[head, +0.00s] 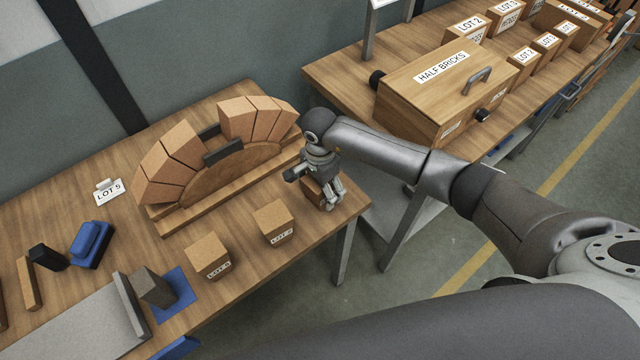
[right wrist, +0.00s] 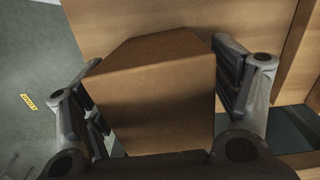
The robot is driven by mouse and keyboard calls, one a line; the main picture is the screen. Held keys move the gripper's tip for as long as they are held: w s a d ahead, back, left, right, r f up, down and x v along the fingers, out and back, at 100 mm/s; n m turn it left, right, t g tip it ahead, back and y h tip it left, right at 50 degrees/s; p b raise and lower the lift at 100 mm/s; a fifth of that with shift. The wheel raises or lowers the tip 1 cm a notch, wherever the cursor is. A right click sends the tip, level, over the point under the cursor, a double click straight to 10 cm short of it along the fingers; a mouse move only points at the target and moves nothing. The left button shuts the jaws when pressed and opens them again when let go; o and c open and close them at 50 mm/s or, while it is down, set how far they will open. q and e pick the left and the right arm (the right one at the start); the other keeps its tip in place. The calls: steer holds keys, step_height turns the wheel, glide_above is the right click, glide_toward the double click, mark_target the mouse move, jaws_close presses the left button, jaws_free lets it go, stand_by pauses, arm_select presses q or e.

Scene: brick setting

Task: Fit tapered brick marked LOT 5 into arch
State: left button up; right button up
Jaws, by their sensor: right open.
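The arch (head: 190,165) of tapered bricks stands on a wooden form on the table, with a gap at its top where dark pieces show. My right gripper (head: 324,192) is open near the table's right corner, its fingers on both sides of a tapered brick (right wrist: 155,95). The wrist view shows dark space between that brick and the right finger; no label shows on it. Two labelled bricks stand in front of the arch: the left brick (head: 208,257) has a blurred lot number, and the right brick (head: 273,224) seems to read LOT 2. My left gripper is not in view.
A LOT 5 card (head: 109,192) lies left of the arch. Blue block (head: 90,243), dark block on a blue mat (head: 178,308) and a grey plate (head: 75,325) occupy the front left. A HALF BRICKS box (head: 440,85) stands on the other bench. A floor gap separates the tables.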

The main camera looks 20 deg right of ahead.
steer(key=c, duration=1.1)
steer(key=shift+c, duration=1)
steer(key=shift+w+r, duration=0.1)
steer(key=shift+r, duration=0.1)
